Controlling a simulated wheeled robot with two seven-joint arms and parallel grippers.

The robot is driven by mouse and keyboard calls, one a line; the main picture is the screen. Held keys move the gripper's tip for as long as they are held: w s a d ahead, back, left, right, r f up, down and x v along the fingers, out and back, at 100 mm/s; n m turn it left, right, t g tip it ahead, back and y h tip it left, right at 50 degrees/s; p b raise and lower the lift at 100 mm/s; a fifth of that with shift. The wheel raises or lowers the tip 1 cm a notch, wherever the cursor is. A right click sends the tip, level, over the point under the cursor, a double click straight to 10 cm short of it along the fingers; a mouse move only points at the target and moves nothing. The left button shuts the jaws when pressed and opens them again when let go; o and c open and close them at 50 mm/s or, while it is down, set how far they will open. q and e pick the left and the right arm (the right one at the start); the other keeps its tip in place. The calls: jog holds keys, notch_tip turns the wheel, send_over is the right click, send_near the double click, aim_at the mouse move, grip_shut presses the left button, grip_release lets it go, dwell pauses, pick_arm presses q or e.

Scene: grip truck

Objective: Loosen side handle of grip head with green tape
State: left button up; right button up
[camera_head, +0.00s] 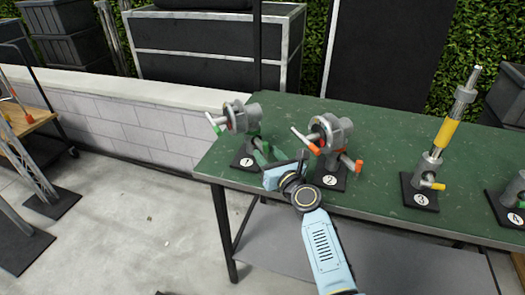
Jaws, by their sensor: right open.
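The grip head with green tape (240,116) is a grey metal clamp head on the stand marked 1, at the left end of the green table. More green-taped parts show low on the stand, close to my gripper. My right gripper (281,164) is open, just below and right of this head, between stands 1 and 2. It partly covers the lower right of stand 1, and I cannot tell whether it touches anything. My left gripper is out of view.
A second grip head with orange tape (331,131) stands close right of my gripper. A stand with a yellow band (447,133) and a partly cut-off fourth stand (512,198) are farther right. The green table (385,151) is bare between stands 2 and 3.

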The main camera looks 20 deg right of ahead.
aim_at(267, 154)
jog(key=w, duration=0.2)
jog(key=shift+w+a+b, duration=0.25)
jog(key=shift+w+b, duration=0.05)
jog(key=shift+w, duration=0.3)
jog(key=shift+w+a, duration=0.15)
jog(key=shift+w, duration=0.15)
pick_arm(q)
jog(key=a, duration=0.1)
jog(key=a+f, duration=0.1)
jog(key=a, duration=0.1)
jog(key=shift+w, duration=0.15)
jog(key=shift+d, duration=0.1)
pick_arm(e)
grip_shut()
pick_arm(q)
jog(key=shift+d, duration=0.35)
